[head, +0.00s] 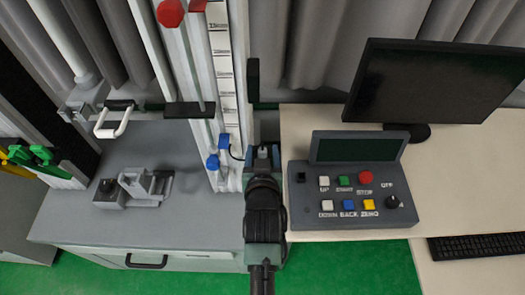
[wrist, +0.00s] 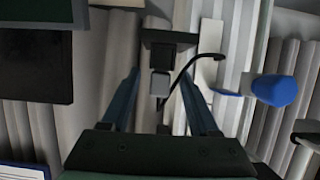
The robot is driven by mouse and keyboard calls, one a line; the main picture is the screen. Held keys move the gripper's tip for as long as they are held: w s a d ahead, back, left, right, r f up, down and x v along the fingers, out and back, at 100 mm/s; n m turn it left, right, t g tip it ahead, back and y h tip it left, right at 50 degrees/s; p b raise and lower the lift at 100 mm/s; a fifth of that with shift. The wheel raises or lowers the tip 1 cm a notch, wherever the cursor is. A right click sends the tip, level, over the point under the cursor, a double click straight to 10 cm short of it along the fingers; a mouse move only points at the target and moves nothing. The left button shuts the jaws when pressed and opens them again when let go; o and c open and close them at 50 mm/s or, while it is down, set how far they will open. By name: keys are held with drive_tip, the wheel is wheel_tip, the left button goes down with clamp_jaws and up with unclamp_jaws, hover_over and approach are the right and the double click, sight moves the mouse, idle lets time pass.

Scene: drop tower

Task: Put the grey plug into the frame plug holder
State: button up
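The grey plug (wrist: 160,83) is small and blocky, with a black cable curving off to the right in the wrist view. It lies between the two fingers of my gripper (wrist: 160,85), with a visible gap on each side. In the head view my gripper (head: 262,156) is just right of the tower's foot, with the grey plug (head: 263,151) between its fingers. I cannot tell whether plug and block touch.
The tower (head: 217,90) with blue knobs (head: 224,143) stands close left of my gripper. A control box (head: 345,211) with buttons is close on the right, on a pale desk (head: 470,190) with a monitor (head: 436,85). A metal clamp (head: 148,187) sits on the grey cabinet.

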drive_tip(key=b+v, duration=0.1)
drive_tip(key=v, duration=1.2)
drive_tip(key=shift+w, duration=0.1)
